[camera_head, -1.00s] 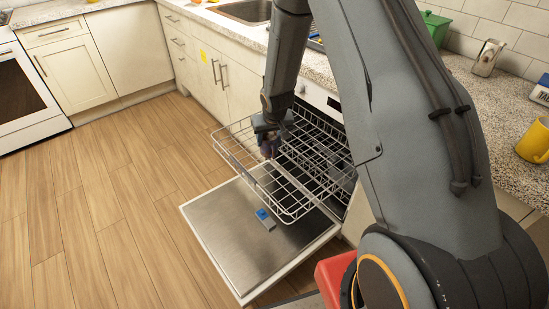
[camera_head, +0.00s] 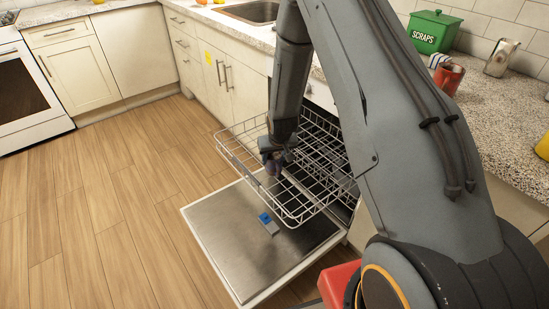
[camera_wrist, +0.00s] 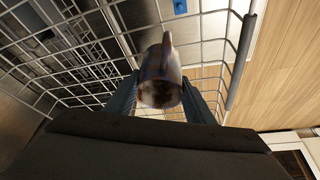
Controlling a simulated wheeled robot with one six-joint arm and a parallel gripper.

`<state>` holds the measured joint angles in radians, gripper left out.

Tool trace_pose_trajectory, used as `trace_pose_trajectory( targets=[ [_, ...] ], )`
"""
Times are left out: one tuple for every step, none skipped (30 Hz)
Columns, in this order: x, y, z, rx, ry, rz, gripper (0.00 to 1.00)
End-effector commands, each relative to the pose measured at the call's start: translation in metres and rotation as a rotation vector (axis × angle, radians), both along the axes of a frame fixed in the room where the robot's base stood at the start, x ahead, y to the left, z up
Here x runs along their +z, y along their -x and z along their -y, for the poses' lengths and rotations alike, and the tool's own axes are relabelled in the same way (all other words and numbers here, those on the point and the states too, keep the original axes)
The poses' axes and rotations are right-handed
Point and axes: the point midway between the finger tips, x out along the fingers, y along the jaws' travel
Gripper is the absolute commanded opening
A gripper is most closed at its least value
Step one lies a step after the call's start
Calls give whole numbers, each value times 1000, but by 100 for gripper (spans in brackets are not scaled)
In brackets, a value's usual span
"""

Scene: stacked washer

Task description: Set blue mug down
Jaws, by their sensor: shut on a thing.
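My gripper (camera_wrist: 160,84) is shut on a mug (camera_wrist: 161,62) in the wrist view, with one finger on each side of it. The mug looks grey-blue, with a dark brown stained inside facing the camera and its handle at the top of the picture. Wire bars of the pulled-out dishwasher rack (camera_head: 237,157) show behind and around it. In the head view my gripper (camera_head: 272,162) is over or within the rack, and the mug is small and dark there. I cannot tell whether the mug touches the wires.
The dishwasher door (camera_head: 228,240) is folded down below the rack, with a small blue-and-grey item (camera_head: 268,223) on it. A red mug (camera_head: 448,78), a green scraps bin (camera_head: 432,32) and a metal jug (camera_head: 501,58) stand on the counter. The wooden floor to the left is clear.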

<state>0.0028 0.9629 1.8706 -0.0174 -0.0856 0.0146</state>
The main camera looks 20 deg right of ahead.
Motion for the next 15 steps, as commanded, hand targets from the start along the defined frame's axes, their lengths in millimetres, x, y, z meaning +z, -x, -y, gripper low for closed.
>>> trace_pose_trajectory(
  targets=[
    [-1,0,0,0,0,0,18],
    [-2,0,0,0,0,0,18],
    [-3,0,0,0,0,0,18],
    [-4,0,0,0,0,0,18],
    [-4,0,0,0,0,0,54],
    [-3,0,0,0,0,0,60],
    [-3,0,0,0,0,0,65],
    [-3,0,0,0,0,0,67],
    [-3,0,0,0,0,0,67],
    [-3,0,0,0,0,0,67],
    [-3,0,0,0,0,0,67],
    [-3,0,0,0,0,0,67],
    [-3,0,0,0,0,0,67],
    [-3,0,0,0,0,0,67],
    [-3,0,0,0,0,0,67]
  ],
)
